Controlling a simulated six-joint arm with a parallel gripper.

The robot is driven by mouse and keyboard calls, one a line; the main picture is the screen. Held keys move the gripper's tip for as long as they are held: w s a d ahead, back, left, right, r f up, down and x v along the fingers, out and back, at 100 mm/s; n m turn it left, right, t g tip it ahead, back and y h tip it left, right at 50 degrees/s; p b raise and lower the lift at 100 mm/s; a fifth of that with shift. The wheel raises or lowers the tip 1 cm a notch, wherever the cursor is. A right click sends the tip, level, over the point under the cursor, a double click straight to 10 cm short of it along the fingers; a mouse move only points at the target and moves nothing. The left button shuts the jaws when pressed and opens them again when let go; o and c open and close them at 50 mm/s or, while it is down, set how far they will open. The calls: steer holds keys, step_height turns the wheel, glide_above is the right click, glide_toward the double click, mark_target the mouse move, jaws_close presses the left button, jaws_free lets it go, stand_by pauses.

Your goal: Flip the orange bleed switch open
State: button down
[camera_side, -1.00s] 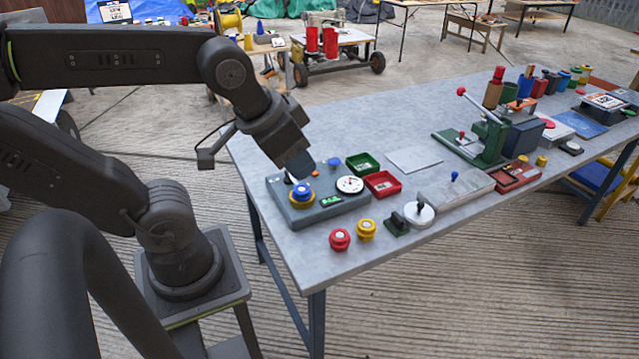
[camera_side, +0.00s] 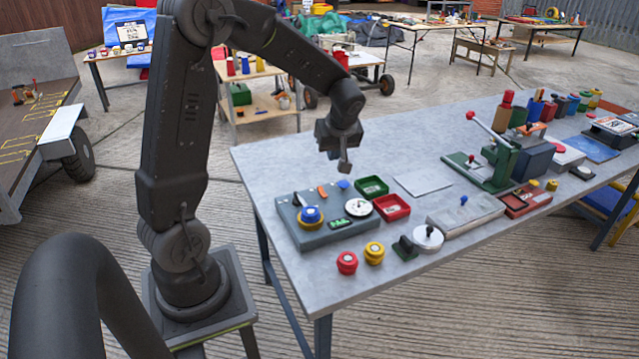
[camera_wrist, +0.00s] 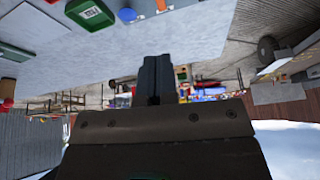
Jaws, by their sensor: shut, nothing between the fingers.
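The orange bleed switch (camera_side: 322,191) is a small lever on top of the grey control box (camera_side: 345,231), near its back edge. It appears tilted; whether it is open I cannot tell. The box also carries a blue and yellow knob (camera_side: 310,216), a green display (camera_side: 339,223), a white dial (camera_side: 358,207) and a small blue knob (camera_side: 343,184). My gripper (camera_side: 345,167) is shut and empty, pointing down above the table behind the box, apart from the switch. In the wrist view the shut fingers (camera_wrist: 152,75) touch nothing, and a small orange piece (camera_wrist: 161,5) shows at the top edge.
Green (camera_side: 372,187) and red (camera_side: 391,207) trays sit right of the box. Red (camera_side: 347,262) and yellow (camera_side: 374,252) knobs stand in front. A green lever press (camera_side: 490,155) stands farther right. The table (camera_side: 290,160) is bare behind the box.

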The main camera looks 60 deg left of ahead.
mark_target(319, 190)
steer(key=shift+n+g, duration=0.3)
steer(key=shift+n, duration=0.6)
steer(key=a+f, duration=0.2)
steer(key=a, duration=0.1)
steer(key=shift+w+f, duration=0.3)
steer(key=shift+f, duration=0.05)
steer(key=shift+a+f, duration=0.1)
steer(key=x, duration=1.3)
steer(key=shift+a+f, duration=0.2)
steer(key=shift+f, duration=0.1)
